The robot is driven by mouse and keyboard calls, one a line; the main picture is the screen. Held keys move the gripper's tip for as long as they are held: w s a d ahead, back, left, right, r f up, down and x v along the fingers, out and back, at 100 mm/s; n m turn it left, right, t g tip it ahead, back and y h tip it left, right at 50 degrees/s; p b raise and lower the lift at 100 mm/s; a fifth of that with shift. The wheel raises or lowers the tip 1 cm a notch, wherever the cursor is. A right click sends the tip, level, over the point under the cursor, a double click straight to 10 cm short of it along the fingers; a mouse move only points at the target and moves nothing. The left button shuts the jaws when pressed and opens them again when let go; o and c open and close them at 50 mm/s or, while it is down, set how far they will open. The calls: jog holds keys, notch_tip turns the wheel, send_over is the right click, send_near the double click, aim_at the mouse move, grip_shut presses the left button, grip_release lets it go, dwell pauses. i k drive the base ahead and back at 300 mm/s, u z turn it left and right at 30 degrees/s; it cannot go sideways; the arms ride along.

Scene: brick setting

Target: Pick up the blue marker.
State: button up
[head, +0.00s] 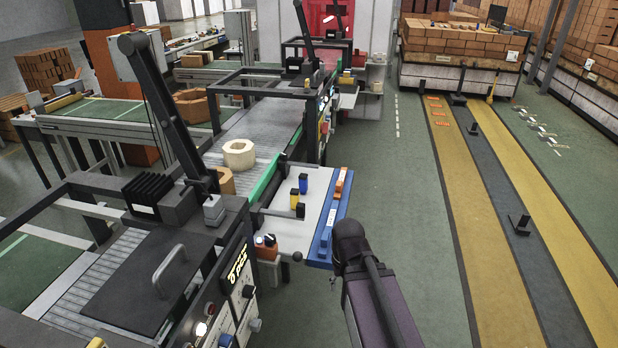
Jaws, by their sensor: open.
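No blue marker can be made out for certain. A small upright blue object (303,183) stands on the light side table (318,196) of the packing machine, beside a yellow one (294,197). It is too small to tell whether it is a marker. A blue strip or tray (327,243) along the table's right edge holds small orange and white items. My arm (378,300) rises from the bottom, with its dark rounded joint just right of that table. My gripper cannot be made out in this view.
A conveyor (255,128) with a cream tape roll (239,153) runs behind the table. The machine's control panel (240,290) is at lower left. Green floor (400,190) to the right is open, with yellow lanes beyond. Brick stacks (465,42) stand at the back.

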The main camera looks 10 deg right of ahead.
aim_at(303, 178)
jog(key=u, duration=0.05)
jog(key=i, duration=1.2)
jog(key=u, duration=0.05)
